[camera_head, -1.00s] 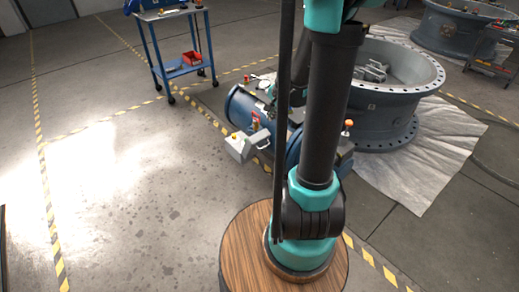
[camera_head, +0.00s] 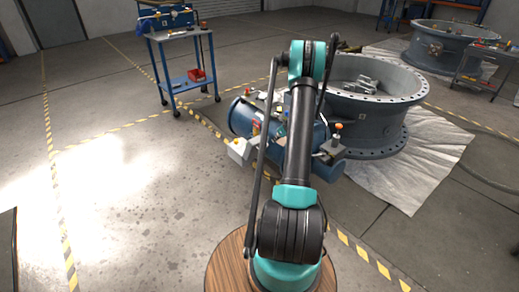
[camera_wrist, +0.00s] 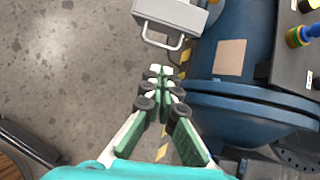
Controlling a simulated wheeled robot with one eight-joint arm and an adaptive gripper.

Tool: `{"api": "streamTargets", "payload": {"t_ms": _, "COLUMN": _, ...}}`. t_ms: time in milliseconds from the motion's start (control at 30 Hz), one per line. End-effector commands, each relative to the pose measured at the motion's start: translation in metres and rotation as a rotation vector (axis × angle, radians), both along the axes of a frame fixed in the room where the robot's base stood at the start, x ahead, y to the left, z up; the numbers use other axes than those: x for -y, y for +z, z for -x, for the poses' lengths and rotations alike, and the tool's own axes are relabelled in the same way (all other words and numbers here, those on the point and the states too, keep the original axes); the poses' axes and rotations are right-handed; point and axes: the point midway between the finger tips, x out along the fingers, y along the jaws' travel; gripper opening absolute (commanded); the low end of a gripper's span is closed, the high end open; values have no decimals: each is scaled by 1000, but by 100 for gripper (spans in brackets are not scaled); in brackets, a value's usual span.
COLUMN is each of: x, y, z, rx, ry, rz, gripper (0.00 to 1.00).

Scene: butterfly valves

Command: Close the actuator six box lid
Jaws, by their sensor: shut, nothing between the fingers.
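The actuator is a blue cylinder (camera_head: 241,114) lying beyond my arm in the head view. It fills the right of the wrist view (camera_wrist: 245,60). A light grey box (camera_head: 240,150) sits at its left side. The wrist view shows a grey panel (camera_wrist: 172,12) of this box at the top, with a pale loop handle (camera_wrist: 163,42) on its near edge. I cannot tell how far the lid stands open. My gripper (camera_wrist: 161,72) is shut and empty, its fingertips just below the handle in the picture, apparently apart from it. My arm hides part of the actuator in the head view.
A large flanged valve body (camera_head: 372,90) stands on a pale sheet (camera_head: 415,180) at the right. A blue cart (camera_head: 178,60) with a red bin (camera_head: 197,75) is behind. Open floor (camera_head: 130,190) lies at the left. Knobs (camera_wrist: 300,36) stick up from the actuator's dark panel.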

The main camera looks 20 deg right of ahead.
Motion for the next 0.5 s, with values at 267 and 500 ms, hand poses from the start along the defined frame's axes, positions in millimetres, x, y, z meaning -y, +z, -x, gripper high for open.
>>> {"api": "streamTargets", "payload": {"t_ms": 267, "x": 13, "y": -23, "z": -8, "rx": -6, "ry": -80, "rz": -58, "gripper": 0}}
{"api": "streamTargets", "payload": {"t_ms": 500, "x": 5, "y": -52, "z": -27, "rx": -7, "ry": -77, "rz": -56, "gripper": 0}}
